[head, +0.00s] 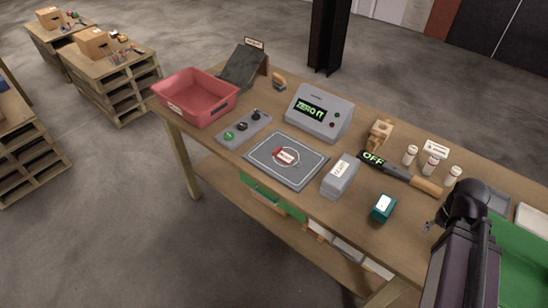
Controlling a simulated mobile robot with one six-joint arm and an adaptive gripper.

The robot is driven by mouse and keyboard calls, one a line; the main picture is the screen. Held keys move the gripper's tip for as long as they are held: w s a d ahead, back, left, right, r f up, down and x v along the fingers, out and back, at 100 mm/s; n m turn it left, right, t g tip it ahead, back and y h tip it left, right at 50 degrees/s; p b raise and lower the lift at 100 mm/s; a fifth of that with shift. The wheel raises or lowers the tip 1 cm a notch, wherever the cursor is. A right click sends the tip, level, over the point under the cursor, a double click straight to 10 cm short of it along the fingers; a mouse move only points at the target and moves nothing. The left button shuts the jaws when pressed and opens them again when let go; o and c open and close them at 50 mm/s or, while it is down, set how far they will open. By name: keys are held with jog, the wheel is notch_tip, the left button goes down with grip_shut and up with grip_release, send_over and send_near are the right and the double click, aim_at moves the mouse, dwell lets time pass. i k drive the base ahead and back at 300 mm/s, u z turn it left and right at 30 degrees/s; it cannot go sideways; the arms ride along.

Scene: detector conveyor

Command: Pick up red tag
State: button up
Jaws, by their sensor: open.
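A small red tag (279,156) with a white label lies on the dark grey square plate (302,177) in the middle of the table, in the head view. The plate has a light ring and border drawn on it. My arm rises at the lower right. My gripper (431,227) is mostly hidden behind it; only small dark parts show at its left side, beyond the teal box. It is open and well to the right of the tag, apart from it.
Around the plate are a grey switch panel (243,128), a grey labelled block (340,177), a "ZERO IT" display box (319,113), a wand marked "OFF" (398,172) and a teal box (383,208). A red bin (196,97) stands at the left end, white bottles (431,166) at right.

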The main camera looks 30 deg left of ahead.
aim_at(283, 156)
jog(key=u, duration=1.25)
jog(key=k, duration=0.95)
jog(key=i, duration=0.95)
jog(key=u, duration=0.05)
